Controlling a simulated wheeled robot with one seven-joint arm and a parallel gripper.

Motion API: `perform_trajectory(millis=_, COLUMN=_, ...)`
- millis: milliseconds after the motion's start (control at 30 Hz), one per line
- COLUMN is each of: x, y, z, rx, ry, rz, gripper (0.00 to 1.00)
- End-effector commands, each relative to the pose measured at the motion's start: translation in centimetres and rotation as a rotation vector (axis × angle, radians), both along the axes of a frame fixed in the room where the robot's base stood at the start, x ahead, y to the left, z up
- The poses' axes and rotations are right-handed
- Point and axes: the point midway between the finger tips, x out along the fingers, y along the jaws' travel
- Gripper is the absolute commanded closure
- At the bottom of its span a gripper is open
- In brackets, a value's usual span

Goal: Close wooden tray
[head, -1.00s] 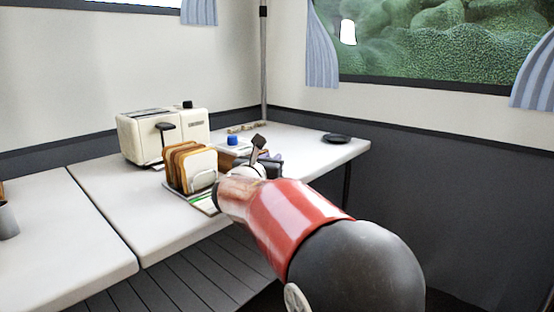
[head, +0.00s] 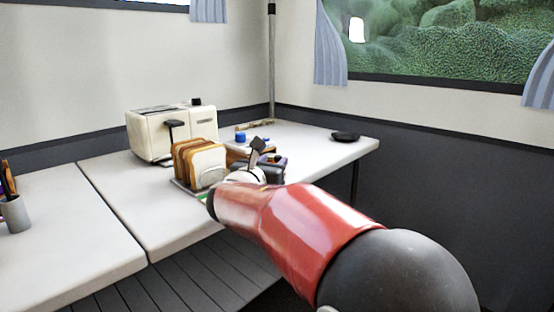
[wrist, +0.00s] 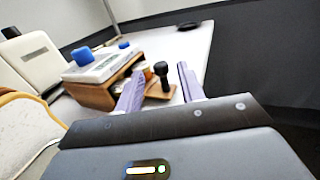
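A wooden box (wrist: 97,95) with a white top and blue knobs stands on the table in the wrist view. A small wooden tray (wrist: 158,92) sticks out of its open side, with a dark knob (wrist: 161,70) near it. My gripper (wrist: 161,72) is open, its two purple fingers spread with the knob and tray seen between them. I cannot tell whether the left finger touches the box. In the head view, the box (head: 236,150) is partly hidden behind bread slices and my gripper; the tray is hidden there.
Bread slices in a rack (head: 198,165) stand just left of my gripper. A cream toaster (head: 165,133) is behind them. A dark round dish (head: 345,136) lies near the table's right end. The white table (head: 310,143) is clear between box and dish.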

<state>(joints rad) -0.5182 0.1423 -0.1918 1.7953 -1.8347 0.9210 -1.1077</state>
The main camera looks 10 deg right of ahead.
Motion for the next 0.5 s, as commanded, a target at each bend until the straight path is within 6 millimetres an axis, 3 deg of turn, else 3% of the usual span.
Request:
perform_trajectory(millis=200, x=-2.4, y=1.5, z=0.0, rx=-0.001, ry=-0.001, rz=0.001, gripper=0.61)
perform_trajectory(millis=500, x=-2.9, y=1.7, z=0.0, rx=-0.001, ry=-0.001, rz=-0.001, gripper=0.61)
